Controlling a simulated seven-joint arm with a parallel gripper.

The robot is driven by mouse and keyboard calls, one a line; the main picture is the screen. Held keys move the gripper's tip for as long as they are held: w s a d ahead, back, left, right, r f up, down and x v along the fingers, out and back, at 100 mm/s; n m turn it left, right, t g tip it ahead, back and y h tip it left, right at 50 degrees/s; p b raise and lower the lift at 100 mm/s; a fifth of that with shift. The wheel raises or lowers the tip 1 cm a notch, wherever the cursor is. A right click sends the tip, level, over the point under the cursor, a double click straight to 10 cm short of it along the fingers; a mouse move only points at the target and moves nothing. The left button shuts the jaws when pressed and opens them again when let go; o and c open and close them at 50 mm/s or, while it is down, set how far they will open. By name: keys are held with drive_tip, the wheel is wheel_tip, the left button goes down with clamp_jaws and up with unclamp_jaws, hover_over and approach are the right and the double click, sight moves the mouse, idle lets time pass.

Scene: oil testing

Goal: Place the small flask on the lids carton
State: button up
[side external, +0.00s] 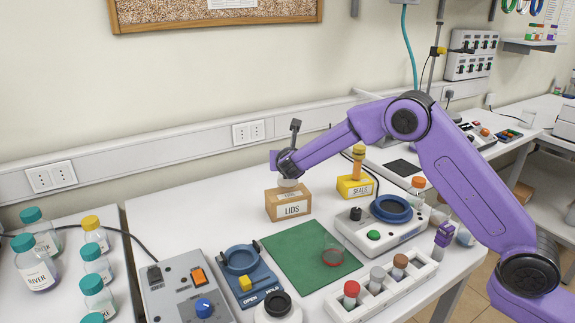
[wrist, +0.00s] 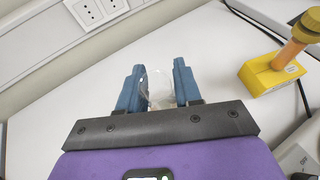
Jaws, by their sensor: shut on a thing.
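The lids carton (side external: 287,204) is a small brown box with a white "LIDS" label, standing on the white table in the side view. My gripper (side external: 288,178) is directly above it. In the wrist view its two blue fingers (wrist: 159,88) are closed on a clear glass object, which I take to be the small flask (wrist: 158,84). In the side view a faint clear shape of the flask (side external: 288,183) shows at the carton's top. I cannot tell whether the flask touches the carton.
A green mat (side external: 293,258) holds a clear red-rimmed dish (side external: 332,256). A blue-ringed device (side external: 391,209) stands to the right.

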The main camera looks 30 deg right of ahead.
drive_tip(key=shift+f, duration=1.05)
drive_tip(key=shift+f, duration=0.1)
drive_tip(key=o, duration=1.1)
drive_tip(key=shift+s+r, duration=0.1)
drive_tip(key=shift+r, duration=0.1)
drive_tip(key=v, duration=1.2)
